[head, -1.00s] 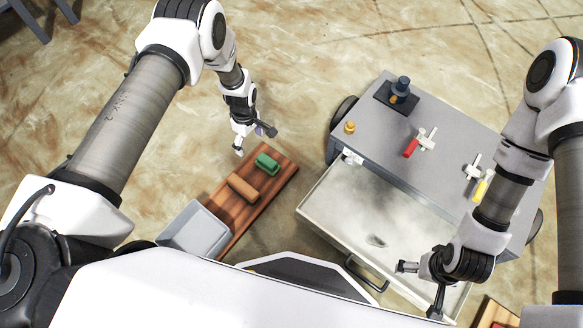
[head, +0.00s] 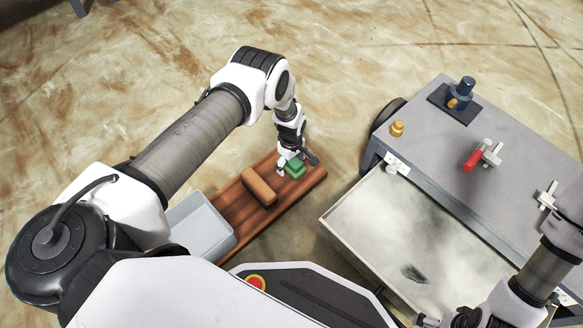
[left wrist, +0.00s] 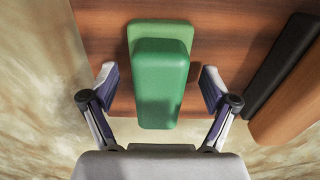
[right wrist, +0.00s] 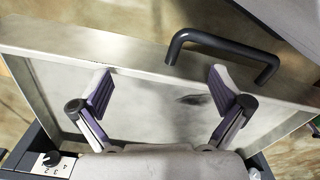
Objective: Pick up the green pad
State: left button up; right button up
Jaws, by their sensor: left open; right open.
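The green pad (head: 294,168) sits on the far end of a brown wooden board (head: 240,215). In the left wrist view the green pad (left wrist: 161,75) is a block on a lighter green base, lying between the fingers. My left gripper (head: 296,166) is open, its fingers (left wrist: 159,90) on either side of the pad with a gap on each side. My right gripper (right wrist: 160,85) is open and empty above the open drawer. In the head view it is partly cut off at the lower right edge.
A brown block (head: 259,187) lies on the board beside the pad. A grey bin (head: 200,228) stands at the board's near end. The open drawer (head: 350,220) of the grey cart (head: 440,150) lies to the right. The cart top holds a red-handled part (head: 472,160) and a yellow knob (head: 397,128).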

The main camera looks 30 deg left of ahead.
pick_arm(q)
jog(key=c, duration=1.3)
notch_tip(320, 180, up, 10)
jog(key=p, duration=0.6)
jog(key=shift+f, duration=0.2)
jog(key=shift+r, duration=0.25)
